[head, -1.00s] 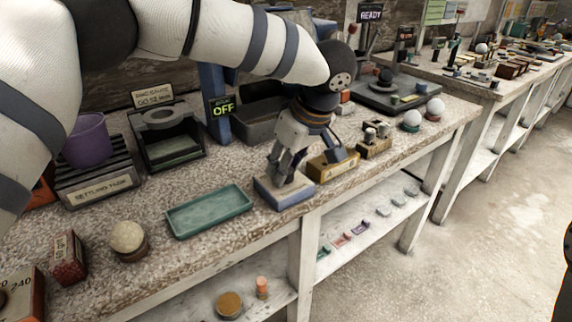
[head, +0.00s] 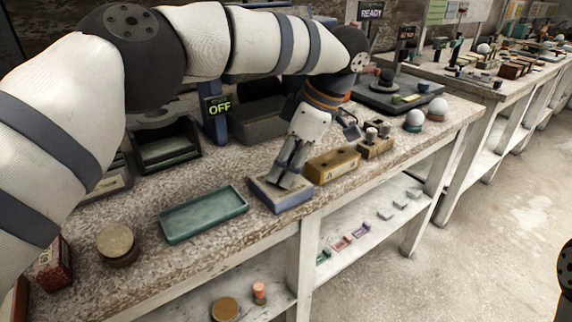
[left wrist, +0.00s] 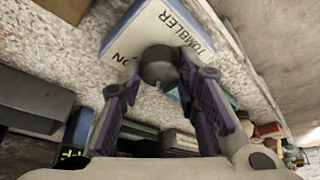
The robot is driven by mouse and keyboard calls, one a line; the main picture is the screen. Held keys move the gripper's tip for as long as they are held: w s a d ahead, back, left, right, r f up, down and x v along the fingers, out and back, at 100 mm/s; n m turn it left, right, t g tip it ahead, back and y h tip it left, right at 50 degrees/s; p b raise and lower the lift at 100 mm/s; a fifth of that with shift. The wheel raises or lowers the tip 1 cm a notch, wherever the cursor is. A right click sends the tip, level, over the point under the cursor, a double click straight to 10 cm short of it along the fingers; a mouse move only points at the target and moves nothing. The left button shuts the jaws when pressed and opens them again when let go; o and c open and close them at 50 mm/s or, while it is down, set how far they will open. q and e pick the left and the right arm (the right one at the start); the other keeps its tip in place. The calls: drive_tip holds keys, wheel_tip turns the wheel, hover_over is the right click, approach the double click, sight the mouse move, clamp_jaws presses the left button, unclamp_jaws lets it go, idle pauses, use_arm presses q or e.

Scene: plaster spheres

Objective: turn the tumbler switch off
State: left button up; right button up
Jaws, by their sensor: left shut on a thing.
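The tumbler switch (head: 290,203) is a low blue-grey box with a pale top at the front edge of the bench. In the left wrist view its box (left wrist: 150,28) shows the words TUMBLER and ON, and a dark round lever end (left wrist: 160,66) stands out from it. My left gripper (head: 283,182) reaches down over the box and is shut on the lever, with a finger on either side in the left wrist view (left wrist: 163,80). The fingers and the viewing angle hide which way the lever leans. My right gripper is not in view.
A green tray (head: 203,214) lies left of the switch, and a yellow-brown block (head: 332,165) sits close on its right. A sign (head: 219,106) on a blue post behind reads OFF. A round-topped object (head: 116,240) stands at front left. Bare bench lies behind the tray.

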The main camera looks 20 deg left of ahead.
use_arm(q)
drive_tip(key=shift+f, duration=0.1)
idle(0.4)
drive_tip(key=o, duration=1.2)
drive_tip(key=shift+c, duration=0.2)
drive_tip(key=v, duration=0.7)
drive_tip(key=shift+r, duration=0.3)
